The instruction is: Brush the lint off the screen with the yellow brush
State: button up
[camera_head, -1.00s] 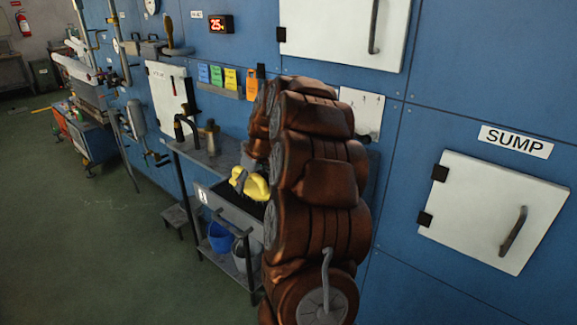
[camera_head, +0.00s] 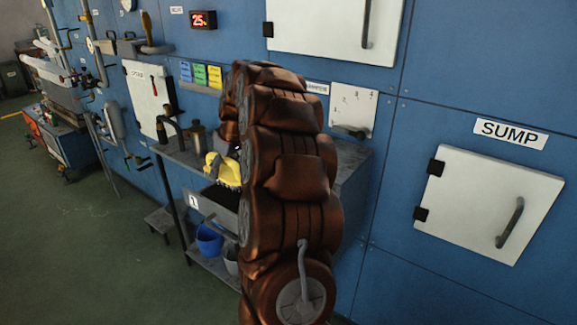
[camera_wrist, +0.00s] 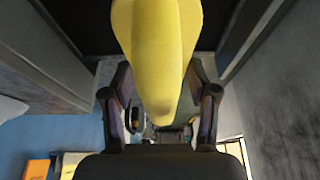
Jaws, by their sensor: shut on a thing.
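My gripper (camera_head: 214,160) is shut on the yellow brush (camera_head: 224,172), by the bench at the blue wall. In the wrist view the brush's yellow body (camera_wrist: 157,45) sits between the two fingers and points away. In the head view the brush is over a grey tray or drawer (camera_head: 211,213) with a dark inside (camera_head: 222,197). A black surface also shows behind the brush in the wrist view (camera_wrist: 85,25). I cannot tell whether it is the screen. Lint cannot be made out, nor whether the bristles touch anything. My arm hides part of the bench.
A dark tap (camera_head: 172,128) and a metal bottle (camera_head: 198,135) are at the bench's left end. A grey step (camera_head: 161,219) stands on the floor. The floor to the left is open.

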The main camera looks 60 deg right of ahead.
jog(key=shift+r+p, duration=0.4)
jog(key=shift+r, duration=2.2)
